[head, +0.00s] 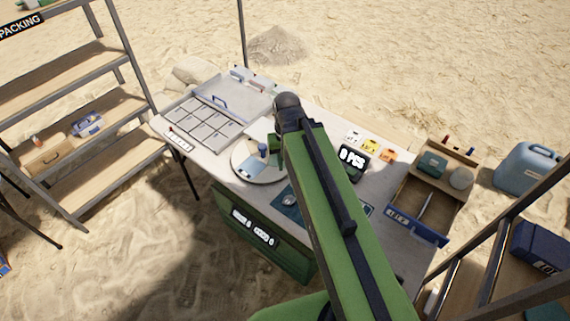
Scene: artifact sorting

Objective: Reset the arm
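My green arm (335,220) reaches up from the bottom of the head view, over the white-topped work table (225,165). Its dark rounded joint (288,101) is above the middle of the table. A small green part of mine shows just left of the arm, below that joint. My gripper's fingers cannot be made out; the arm hides what is behind it. Whether anything is held does not show.
A round plate (243,170) with small blue items lies left of the arm. A compartment tray with a raised clear lid (232,98) is at the back left. Shelves (75,70) stand left. A wooden box (412,203) and a blue jerrycan (527,168) are right.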

